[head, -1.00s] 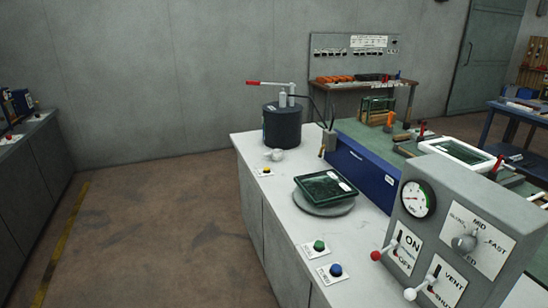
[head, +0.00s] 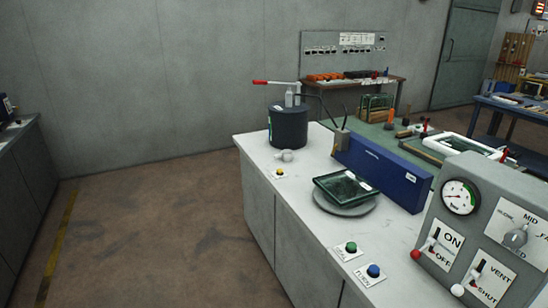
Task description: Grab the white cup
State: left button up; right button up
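A small white cup-like object (head: 287,155) lies on the white countertop, just in front of the dark cylindrical pot (head: 288,126). It is small in the head view, and I cannot tell for certain whether it is upright or on its side. Neither of my grippers shows in the head view.
The white counter (head: 262,153) carries a yellow button (head: 280,172), a dark green tray on a round grey plate (head: 346,207), a green button (head: 351,247) and a blue button (head: 374,271). A grey control box (head: 490,225) stands at right. Open floor (head: 160,230) lies left of the counter.

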aim_at(283, 157)
jog(key=i+j, duration=0.15)
jog(key=j, duration=0.2)
jog(key=i+j, duration=0.1)
jog(key=j, duration=0.25)
jog(key=i+j, duration=0.15)
jog(key=j, duration=0.2)
jog(key=i+j, duration=0.4)
jog(key=i, duration=0.15)
jog(key=i+j, duration=0.35)
jog(key=i, duration=0.15)
